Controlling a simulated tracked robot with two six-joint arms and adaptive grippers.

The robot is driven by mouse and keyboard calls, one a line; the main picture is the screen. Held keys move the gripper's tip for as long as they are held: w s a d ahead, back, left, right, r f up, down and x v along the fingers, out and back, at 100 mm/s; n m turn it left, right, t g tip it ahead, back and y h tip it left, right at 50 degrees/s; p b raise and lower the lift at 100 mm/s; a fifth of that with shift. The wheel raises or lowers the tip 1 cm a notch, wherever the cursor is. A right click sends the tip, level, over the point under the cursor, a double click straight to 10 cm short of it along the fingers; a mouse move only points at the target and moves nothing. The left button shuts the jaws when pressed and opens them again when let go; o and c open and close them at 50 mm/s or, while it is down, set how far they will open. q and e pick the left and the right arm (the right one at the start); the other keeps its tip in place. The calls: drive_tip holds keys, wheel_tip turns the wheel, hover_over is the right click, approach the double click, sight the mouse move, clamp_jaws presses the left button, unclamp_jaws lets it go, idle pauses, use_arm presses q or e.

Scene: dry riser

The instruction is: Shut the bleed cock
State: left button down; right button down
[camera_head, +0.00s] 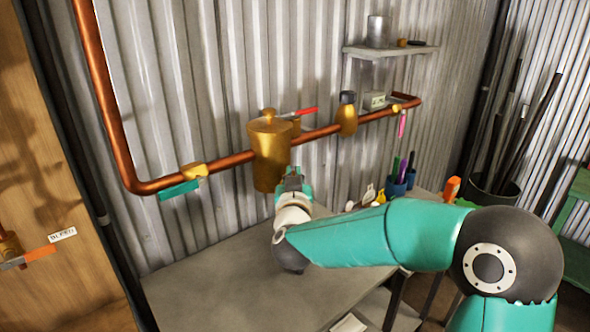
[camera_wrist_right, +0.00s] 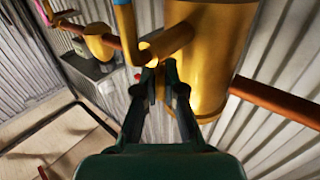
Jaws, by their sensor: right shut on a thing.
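A brass valve with an orange-red lever (camera_head: 38,254) sits on the wooden panel at the far left, beside a small white label (camera_head: 62,235) that seems to read BLEED. My right gripper (camera_head: 293,172) is far from it, in front of a brass vessel (camera_head: 265,150) on the copper pipe. In the right wrist view, its fingers (camera_wrist_right: 163,75) are close together at the end of a small brass fitting (camera_wrist_right: 168,45) on the vessel (camera_wrist_right: 215,55). The fingers hide the exact contact. My left gripper is not seen.
The copper pipe (camera_head: 225,164) carries a teal-handled valve (camera_head: 180,190), a red lever (camera_head: 300,112) near the vessel and a black-capped brass fitting (camera_head: 347,115). A grey bench (camera_head: 215,285) is mostly clear. Blue cups (camera_head: 396,186) stand at its right; a shelf (camera_head: 390,50) hangs above.

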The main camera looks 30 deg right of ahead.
drive_tip(key=m+g+h+p, duration=0.2)
drive_tip(key=g+h, duration=0.1)
drive_tip(key=m+g+h+p, duration=0.1)
drive_tip(key=m+g+h, duration=0.1)
drive_tip(key=m+g, duration=0.1)
drive_tip(key=shift+w+a+r+h+p, duration=0.1)
drive_tip(key=shift+a+r+h+p, duration=0.05)
drive_tip(key=shift+h+p, duration=0.25)
drive_tip(key=m+g+h+p, duration=0.1)
drive_tip(key=m+g, duration=0.1)
drive_tip(key=g, duration=0.1)
drive_tip(key=m+g+h+p, duration=0.1)
drive_tip(key=m+g+p, duration=0.1)
drive_tip(key=m+g, duration=0.1)
drive_tip(key=shift+g+p, duration=0.3)
drive_tip(key=shift+g, duration=0.4)
drive_tip(key=c, duration=1.6)
unclamp_jaws()
drive_tip(key=shift+o, duration=0.2)
drive_tip(key=a, duration=1.2)
drive_tip(key=shift+s+f, duration=0.2)
drive_tip(key=shift+s, duration=0.2)
